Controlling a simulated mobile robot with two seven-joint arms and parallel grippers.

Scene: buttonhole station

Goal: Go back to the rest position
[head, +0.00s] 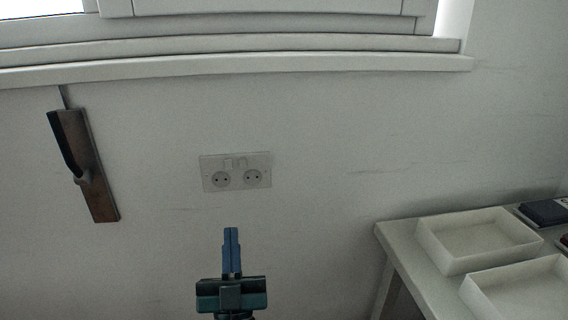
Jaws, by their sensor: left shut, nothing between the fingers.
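My left gripper (231,232) shows at the bottom centre of the head view, its blue fingers pointing up the picture. The fingers are together and nothing is between them. It is in front of the white wall, below the socket plate in the picture. My right gripper is not in view.
A white table (408,250) stands at the right with two white trays, a nearer one (520,290) and a farther one (478,240). A dark item (543,212) lies at its far right. The wall has a double socket (236,172), a hanging brown wooden object (88,170) and a window sill (250,66).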

